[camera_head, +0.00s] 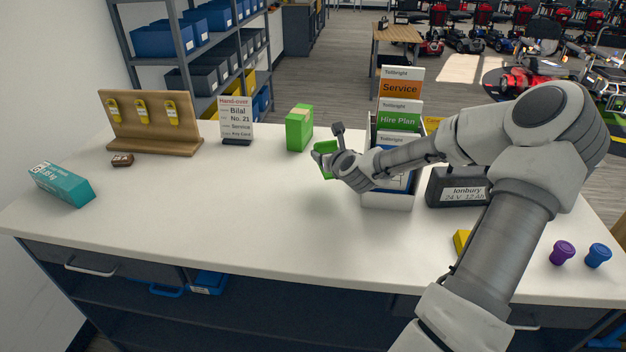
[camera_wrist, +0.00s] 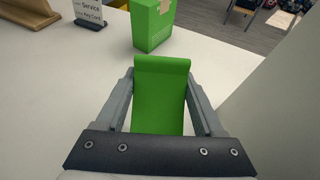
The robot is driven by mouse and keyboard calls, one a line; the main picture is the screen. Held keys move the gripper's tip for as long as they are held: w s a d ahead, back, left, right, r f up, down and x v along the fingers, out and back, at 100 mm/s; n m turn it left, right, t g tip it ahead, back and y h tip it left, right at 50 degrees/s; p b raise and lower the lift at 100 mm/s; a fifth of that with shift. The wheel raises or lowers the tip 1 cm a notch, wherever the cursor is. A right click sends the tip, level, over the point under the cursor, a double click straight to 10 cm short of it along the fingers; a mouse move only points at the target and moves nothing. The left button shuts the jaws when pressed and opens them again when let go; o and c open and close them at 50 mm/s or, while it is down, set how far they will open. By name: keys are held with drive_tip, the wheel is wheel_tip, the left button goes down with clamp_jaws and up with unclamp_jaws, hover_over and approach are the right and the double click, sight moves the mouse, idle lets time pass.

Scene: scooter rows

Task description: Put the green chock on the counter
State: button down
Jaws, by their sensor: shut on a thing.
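The green chock (camera_wrist: 160,98) is between the two fingers of my gripper (camera_wrist: 160,115), which is shut on it, in the wrist view. In the head view the chock (camera_head: 325,160) shows partly behind my gripper (camera_head: 325,157). They are over the white counter (camera_head: 230,195), near its middle back. A gap between chock and counter top is hard to judge; a faint shadow lies on the counter below. The chock's underside is hidden.
A green box (camera_head: 299,128) stands just behind my gripper. A brochure rack (camera_head: 388,198) stands close on its right, beside a dark battery (camera_head: 455,188). A hand-over sign (camera_head: 237,120), key board (camera_head: 150,122) and teal box (camera_head: 62,184) are left. The counter's front middle is clear.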

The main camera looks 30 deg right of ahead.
sight(326, 186)
drive_tip(key=shift+f+b, duration=0.3)
drive_tip(key=shift+f, duration=3.7)
drive_tip(key=shift+f, duration=0.1)
drive_tip(key=shift+f, duration=0.15)
unclamp_jaws()
drive_tip(key=shift+r, duration=0.25)
drive_tip(key=v, duration=1.2)
drive_tip(key=shift+p, duration=0.4)
